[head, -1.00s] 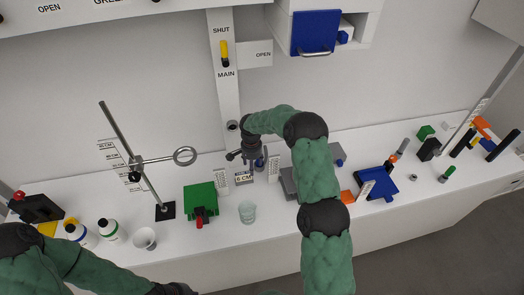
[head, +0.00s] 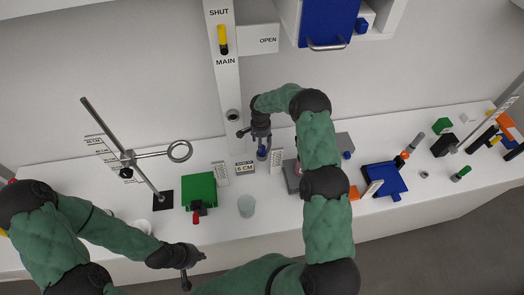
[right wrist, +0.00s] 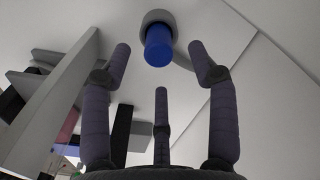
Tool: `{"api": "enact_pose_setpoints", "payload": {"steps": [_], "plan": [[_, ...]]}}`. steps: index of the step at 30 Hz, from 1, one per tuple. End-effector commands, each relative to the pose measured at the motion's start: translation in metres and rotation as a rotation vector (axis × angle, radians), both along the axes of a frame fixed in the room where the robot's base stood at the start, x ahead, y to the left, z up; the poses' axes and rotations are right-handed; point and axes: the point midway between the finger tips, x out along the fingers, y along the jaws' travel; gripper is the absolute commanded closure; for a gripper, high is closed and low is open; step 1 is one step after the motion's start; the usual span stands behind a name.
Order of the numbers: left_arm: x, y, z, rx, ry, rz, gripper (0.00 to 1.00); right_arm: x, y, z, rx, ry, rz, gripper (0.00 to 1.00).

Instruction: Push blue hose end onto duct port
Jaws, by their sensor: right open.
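The blue hose end (right wrist: 159,45) is a short blue cylinder in a grey collar, seen just beyond the fingertips in the right wrist view. In the head view a small blue part (head: 262,152) shows below my right gripper (head: 261,141). That gripper is open, with its three fingers spread and clear of the blue cylinder. A round grey fitting (head: 233,116) on the white post, seemingly the duct port, is up and left of the right gripper. My left gripper (head: 186,273) is low in front of the counter, far from the hose; its fingers are unclear.
A "6 CM" sign (head: 244,168) stands left of the right gripper. A blue tray (head: 383,181) lies to the right. The post carries a yellow handle (head: 222,40).

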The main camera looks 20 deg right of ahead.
Motion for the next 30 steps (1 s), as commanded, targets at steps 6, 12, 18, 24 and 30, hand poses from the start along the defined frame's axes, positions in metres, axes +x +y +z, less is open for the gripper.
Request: {"api": "enact_pose_setpoints", "payload": {"steps": [6,12,18,24,30], "plan": [[0.000,0.000,0.012,0.000,0.000,0.000,1.00,-0.001,-0.004,-0.021,0.001,0.003,-0.001,0.40],[0.000,0.000,0.018,0.000,0.000,0.000,1.00,-0.001,-0.005,-0.043,0.001,0.001,-0.001,0.40],[0.000,0.000,0.018,0.000,0.000,0.000,1.00,-0.001,-0.005,-0.050,0.000,0.000,-0.001,0.40],[0.000,0.000,0.018,0.000,0.000,0.000,1.00,-0.001,-0.005,-0.050,0.000,0.000,-0.001,0.49],[0.000,0.000,0.018,0.000,0.000,0.000,1.00,-0.001,-0.005,-0.050,0.000,0.000,0.000,1.00]]}}
